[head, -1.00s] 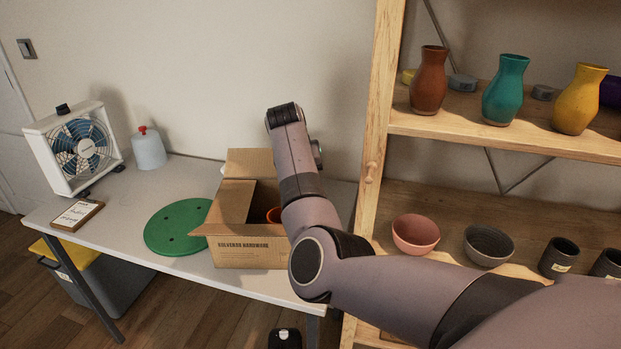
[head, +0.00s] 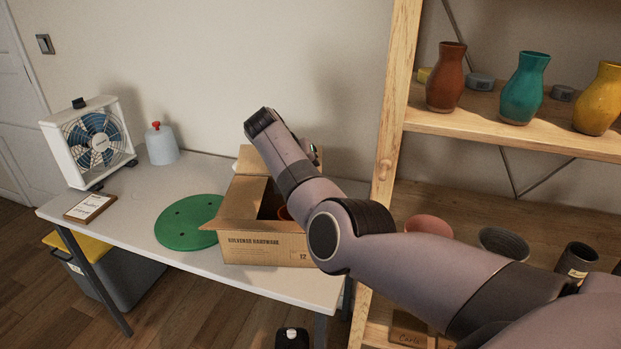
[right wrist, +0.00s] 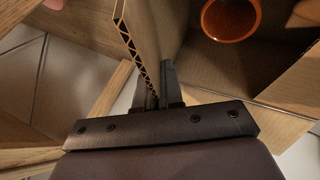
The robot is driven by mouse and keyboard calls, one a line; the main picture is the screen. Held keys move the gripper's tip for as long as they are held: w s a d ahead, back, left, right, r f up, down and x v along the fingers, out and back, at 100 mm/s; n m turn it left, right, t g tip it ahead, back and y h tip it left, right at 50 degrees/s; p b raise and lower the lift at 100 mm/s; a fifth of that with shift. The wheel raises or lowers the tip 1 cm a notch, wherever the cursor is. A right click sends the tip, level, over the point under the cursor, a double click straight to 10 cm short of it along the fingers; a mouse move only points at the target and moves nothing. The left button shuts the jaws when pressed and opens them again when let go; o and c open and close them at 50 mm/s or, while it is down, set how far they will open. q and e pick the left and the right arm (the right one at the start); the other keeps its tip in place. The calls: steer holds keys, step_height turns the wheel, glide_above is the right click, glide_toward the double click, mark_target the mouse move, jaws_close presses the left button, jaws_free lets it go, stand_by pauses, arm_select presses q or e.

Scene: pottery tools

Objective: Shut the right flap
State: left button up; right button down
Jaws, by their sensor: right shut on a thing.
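A cardboard box (head: 264,249) stands open on the table, with a back flap raised and a flap sticking out at its left. Inside it is an orange pot (right wrist: 231,17), partly visible in the head view. In the right wrist view my right gripper (right wrist: 160,92) is shut on the edge of a cardboard flap (right wrist: 146,42), whose corrugated edge faces the camera; the flap stands up beside the box opening. In the head view my right arm covers the box's right side, so this flap and the gripper's fingers are hidden there. My left gripper is not in view.
A wooden shelf (head: 388,150) with vases and bowls stands close at the right. On the table (head: 150,238), a green disc (head: 188,222) lies left of the box. A clipboard (head: 90,207), a fan (head: 92,146) and a jug (head: 161,146) stand farther left.

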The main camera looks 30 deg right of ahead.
steer(key=c, duration=1.3)
jaws_free()
steer(key=shift+c, duration=0.2)
steer(key=shift+r, duration=0.1)
steer(key=v, duration=0.7)
steer(key=shift+b, duration=0.4)
